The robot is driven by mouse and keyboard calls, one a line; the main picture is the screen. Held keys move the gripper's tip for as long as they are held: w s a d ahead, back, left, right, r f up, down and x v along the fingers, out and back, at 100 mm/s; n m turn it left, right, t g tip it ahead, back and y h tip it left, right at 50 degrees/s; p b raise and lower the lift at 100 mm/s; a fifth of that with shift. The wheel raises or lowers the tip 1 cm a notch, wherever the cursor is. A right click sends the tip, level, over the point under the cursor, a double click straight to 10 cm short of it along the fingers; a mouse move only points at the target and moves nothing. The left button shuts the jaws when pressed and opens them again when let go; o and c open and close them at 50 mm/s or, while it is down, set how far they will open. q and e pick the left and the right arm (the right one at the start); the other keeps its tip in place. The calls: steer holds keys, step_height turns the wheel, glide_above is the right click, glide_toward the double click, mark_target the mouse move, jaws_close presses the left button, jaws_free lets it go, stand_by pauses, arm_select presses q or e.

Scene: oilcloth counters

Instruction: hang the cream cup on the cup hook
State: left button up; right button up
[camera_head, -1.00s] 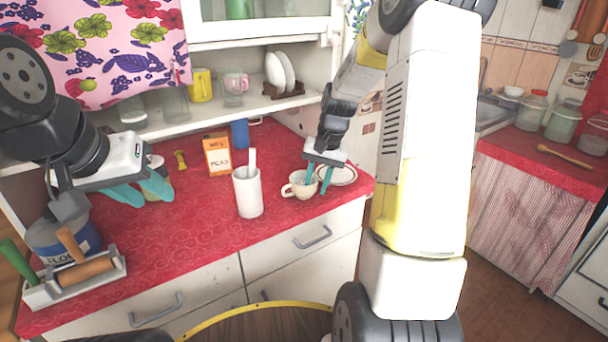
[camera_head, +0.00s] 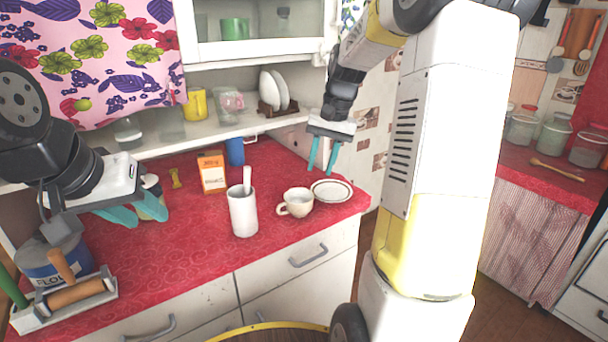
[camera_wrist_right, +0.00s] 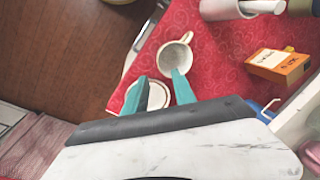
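The cream cup (camera_head: 297,203) stands upright on the red counter in the head view, its handle to the left. It also shows in the right wrist view (camera_wrist_right: 175,60). My right gripper (camera_head: 321,172) is open and empty, above the counter behind and right of the cup. In the right wrist view its fingers (camera_wrist_right: 160,92) appear apart, one overlapping the cup's rim in the picture. My left gripper (camera_head: 144,215) is open and empty over the counter's left side, far from the cup.
A white saucer (camera_head: 332,191) lies right of the cup. A white utensil holder (camera_head: 243,212) stands close left. An orange box (camera_head: 212,172) and a blue container (camera_head: 235,151) stand behind. A shelf (camera_head: 200,133) runs along the back.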

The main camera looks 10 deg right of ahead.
steer(key=s+a+r+n+t, duration=0.2)
steer(key=s+a+r, duration=0.1)
steer(key=s, duration=0.7)
steer(key=s+a+r+n+t, duration=0.2)
steer(key=s+a+r+t, duration=0.1)
steer(key=s, duration=0.8)
steer(key=shift+s+a+r+n, duration=0.2)
steer(key=shift+s+a+n, duration=0.15)
steer(key=shift+a, duration=0.4)
